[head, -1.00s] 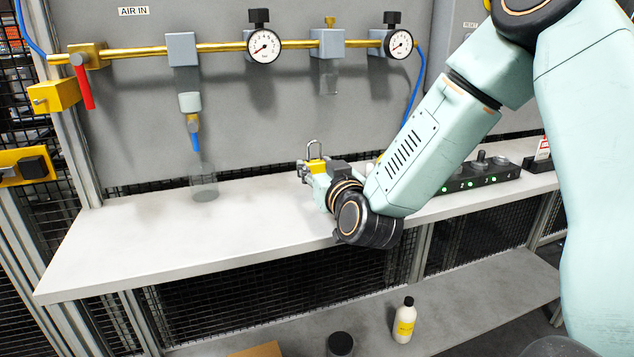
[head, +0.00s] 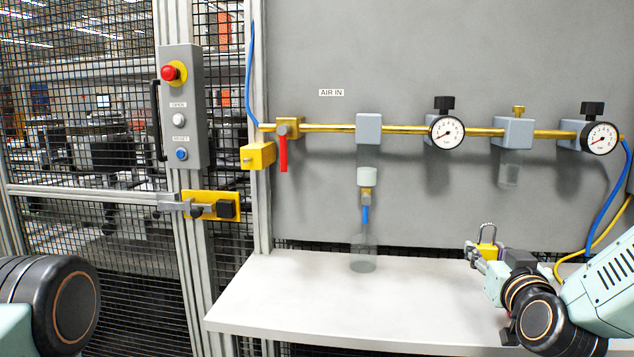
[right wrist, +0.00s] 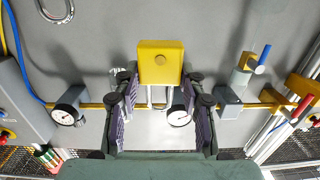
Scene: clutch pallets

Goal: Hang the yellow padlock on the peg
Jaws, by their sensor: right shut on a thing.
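The yellow padlock (head: 486,252) is in my right gripper (head: 481,258), above the right part of the white shelf, its metal shackle pointing up. The right wrist view shows the padlock (right wrist: 160,62) between the fingers of the gripper (right wrist: 160,88), which is shut on it. No peg is clearly identifiable. A yellow block (head: 257,155) with a small pin-like end on its left sits beside the red valve handle (head: 283,153), well left of the padlock and apart from it. My left gripper is out of view; only part of that arm shows at lower left.
A brass pipe (head: 330,128) with gauges (head: 447,132) crosses the grey panel. A transparent cup (head: 362,258) is below the blue-tipped filter (head: 366,185). The white shelf (head: 300,300) has free room at left. A control box (head: 182,110) and yellow latch (head: 222,205) are at left.

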